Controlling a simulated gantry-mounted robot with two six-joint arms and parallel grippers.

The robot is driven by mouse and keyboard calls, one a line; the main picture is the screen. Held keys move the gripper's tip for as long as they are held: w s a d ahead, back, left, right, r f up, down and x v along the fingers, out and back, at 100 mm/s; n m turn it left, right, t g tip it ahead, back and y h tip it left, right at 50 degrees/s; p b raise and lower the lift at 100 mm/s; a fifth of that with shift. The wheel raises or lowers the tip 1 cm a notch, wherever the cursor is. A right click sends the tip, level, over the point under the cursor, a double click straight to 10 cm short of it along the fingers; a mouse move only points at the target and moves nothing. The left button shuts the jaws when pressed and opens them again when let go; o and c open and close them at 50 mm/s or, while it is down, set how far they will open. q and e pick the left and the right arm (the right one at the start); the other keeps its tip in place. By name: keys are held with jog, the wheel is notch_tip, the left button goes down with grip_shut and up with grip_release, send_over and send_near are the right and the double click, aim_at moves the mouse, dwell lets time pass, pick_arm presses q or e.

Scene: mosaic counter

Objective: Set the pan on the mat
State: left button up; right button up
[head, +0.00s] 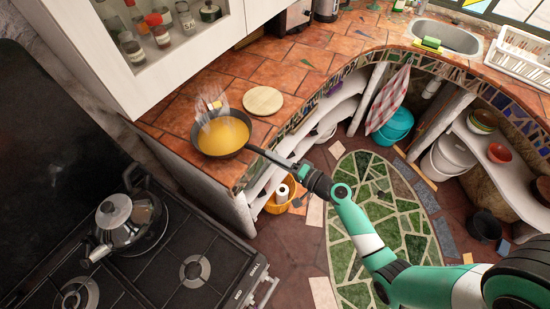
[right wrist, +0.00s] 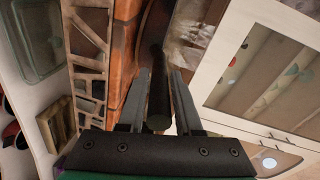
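The pan (head: 222,139) is dark and holds a steaming yellow liquid. It is at the counter's left part near the front edge, roughly level; I cannot tell whether it rests on the tiles or hangs just above them. Its handle (head: 270,155) points right, out past the edge. My right gripper (head: 302,171) is shut on the handle's end; the right wrist view shows the handle (right wrist: 158,100) between the two fingers (right wrist: 160,92). The round pale mat (head: 264,101) lies flat and bare on the counter, behind and right of the pan. My left gripper is out of view.
A small yellowish block (head: 215,105) is just behind the pan, partly veiled by steam. A glass-fronted cabinet (head: 165,35) hangs above, left of the pan. Tiles right of the mat are clear.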

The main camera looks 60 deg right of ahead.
jog(key=shift+o, duration=1.4)
jog(key=shift+r, duration=0.2)
jog(key=s+r, duration=0.1)
jog(key=s, duration=1.1)
jog(key=shift+a+r, duration=0.15)
